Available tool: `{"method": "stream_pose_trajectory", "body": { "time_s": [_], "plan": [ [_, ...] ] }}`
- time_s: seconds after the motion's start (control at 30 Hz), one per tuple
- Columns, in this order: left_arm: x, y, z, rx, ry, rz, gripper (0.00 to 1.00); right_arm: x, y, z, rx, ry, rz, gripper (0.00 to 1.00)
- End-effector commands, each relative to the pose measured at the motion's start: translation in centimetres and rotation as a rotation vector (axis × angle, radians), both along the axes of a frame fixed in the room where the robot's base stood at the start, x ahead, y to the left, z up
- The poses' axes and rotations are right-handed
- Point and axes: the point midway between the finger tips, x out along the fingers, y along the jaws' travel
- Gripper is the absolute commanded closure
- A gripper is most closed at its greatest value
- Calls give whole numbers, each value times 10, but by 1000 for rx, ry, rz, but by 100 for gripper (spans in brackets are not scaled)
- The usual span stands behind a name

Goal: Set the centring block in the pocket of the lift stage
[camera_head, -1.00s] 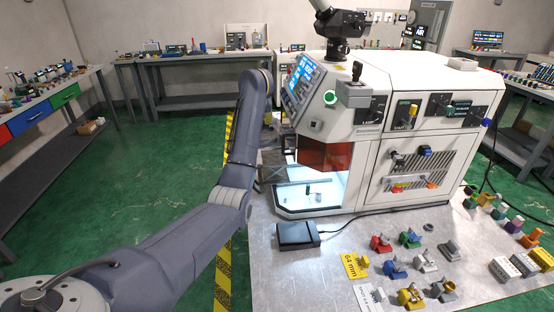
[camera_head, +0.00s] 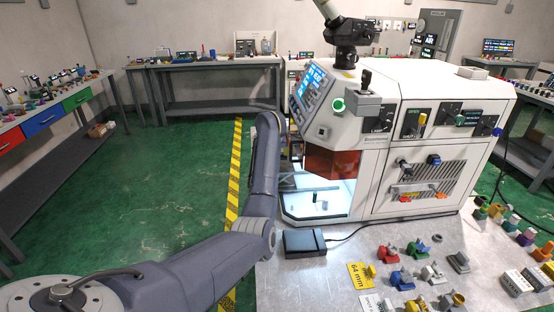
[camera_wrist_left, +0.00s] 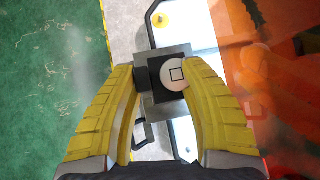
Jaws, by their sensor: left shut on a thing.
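In the left wrist view my left gripper (camera_wrist_left: 164,76) has its two yellow fingers closed around a dark square block (camera_wrist_left: 157,93), which I take as the centring block. A pale disc with a square outline shows at its middle; I cannot tell whether it belongs to the block or to something beyond it. A grey square edge shows around the dark part. In the head view my left arm reaches to the open front of the white machine (camera_head: 410,150), and its gripper and block are hidden there. The lift stage and its pocket cannot be clearly made out. My right gripper is not in view.
The lit chamber (camera_head: 335,203) holds a small dark post (camera_head: 315,197) under an amber window (camera_head: 332,163). That window also shows at the right of the left wrist view (camera_wrist_left: 285,80). A black box (camera_head: 304,241) and several coloured fixtures lie on the metal table.

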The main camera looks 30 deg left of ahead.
Motion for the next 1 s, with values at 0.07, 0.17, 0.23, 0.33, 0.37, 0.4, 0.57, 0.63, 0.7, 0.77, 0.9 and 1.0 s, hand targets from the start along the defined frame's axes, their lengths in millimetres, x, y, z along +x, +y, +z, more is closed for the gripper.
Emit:
{"method": "stream_pose_trajectory", "body": {
  "time_s": [0.07,0.17,0.23,0.33,0.37,0.4,0.57,0.63,0.7,0.77,0.9,1.0],
  "plan": [
    [0,0,-5,1,2,0,93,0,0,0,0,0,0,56],
    [0,0,-16,-1,2,0,93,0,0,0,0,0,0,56],
    [0,0,-25,0,2,0,93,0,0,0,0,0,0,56],
    [0,0,-33,0,0,0,93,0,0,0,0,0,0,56],
    [0,0,-35,0,-1,1,93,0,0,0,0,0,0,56],
    [0,0,-35,-1,-2,0,93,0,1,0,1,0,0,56],
    [0,0,-36,-1,-1,0,93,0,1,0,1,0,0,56],
    [0,0,-36,-2,0,0,46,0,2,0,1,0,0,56],
    [0,0,-36,-2,0,0,37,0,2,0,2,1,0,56],
    [0,0,-36,-1,1,1,30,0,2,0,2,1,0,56],
    [0,0,-36,-1,1,0,28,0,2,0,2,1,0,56],
    [0,0,-36,0,0,0,28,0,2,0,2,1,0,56]
  ]
}}
